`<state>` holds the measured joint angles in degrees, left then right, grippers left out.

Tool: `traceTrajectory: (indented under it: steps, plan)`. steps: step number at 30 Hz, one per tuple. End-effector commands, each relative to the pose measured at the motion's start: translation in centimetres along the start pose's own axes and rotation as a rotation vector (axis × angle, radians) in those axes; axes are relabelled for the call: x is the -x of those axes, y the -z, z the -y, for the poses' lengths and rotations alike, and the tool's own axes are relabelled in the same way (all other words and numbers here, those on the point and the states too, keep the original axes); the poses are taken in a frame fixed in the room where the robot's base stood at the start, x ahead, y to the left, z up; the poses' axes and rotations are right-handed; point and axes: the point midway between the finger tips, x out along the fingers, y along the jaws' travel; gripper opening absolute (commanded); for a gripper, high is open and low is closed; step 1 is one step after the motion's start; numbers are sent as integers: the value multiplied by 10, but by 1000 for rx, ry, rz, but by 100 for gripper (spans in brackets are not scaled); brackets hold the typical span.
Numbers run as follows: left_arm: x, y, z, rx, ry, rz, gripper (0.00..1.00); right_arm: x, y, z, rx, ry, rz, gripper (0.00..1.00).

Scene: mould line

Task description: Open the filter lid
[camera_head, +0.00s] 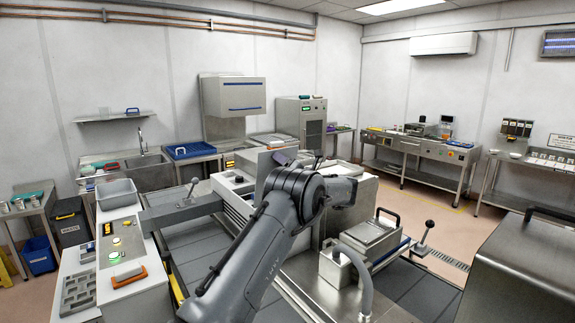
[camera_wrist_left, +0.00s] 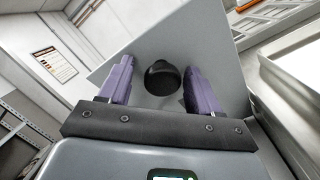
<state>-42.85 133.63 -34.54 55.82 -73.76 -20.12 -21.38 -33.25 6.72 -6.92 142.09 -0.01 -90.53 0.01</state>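In the left wrist view, a flat grey panel (camera_wrist_left: 218,45), apparently the filter lid, carries a round black knob (camera_wrist_left: 162,78). My left gripper (camera_wrist_left: 160,80) is open, with its two purple fingers on either side of the knob. Gaps show between the fingers and the knob, so it is not gripped. In the head view, a tilted grey panel (camera_head: 264,168) stands behind my left arm, on the machine in the middle. My arm hides much of the hand and of that machine. My right gripper is not in view.
A steel box with a black handle (camera_head: 371,238) and a lever (camera_head: 425,238) stand right of my arm. A large steel hood (camera_head: 520,265) fills the lower right. A control panel with a lit green button (camera_head: 114,257) is at the left. Open floor (camera_head: 425,200) shows at the right.

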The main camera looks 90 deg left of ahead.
Motion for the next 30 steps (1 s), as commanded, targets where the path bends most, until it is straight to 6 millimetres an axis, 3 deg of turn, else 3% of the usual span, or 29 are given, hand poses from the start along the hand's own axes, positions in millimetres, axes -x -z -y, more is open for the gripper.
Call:
traceTrajectory:
  steps: [8,13,30]
  plan:
    - [1,-1,0,1,1,1,65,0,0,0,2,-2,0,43]
    - [12,0,2,1,3,0,65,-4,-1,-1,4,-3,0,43]
    - [98,0,1,-1,1,5,65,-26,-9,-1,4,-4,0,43]
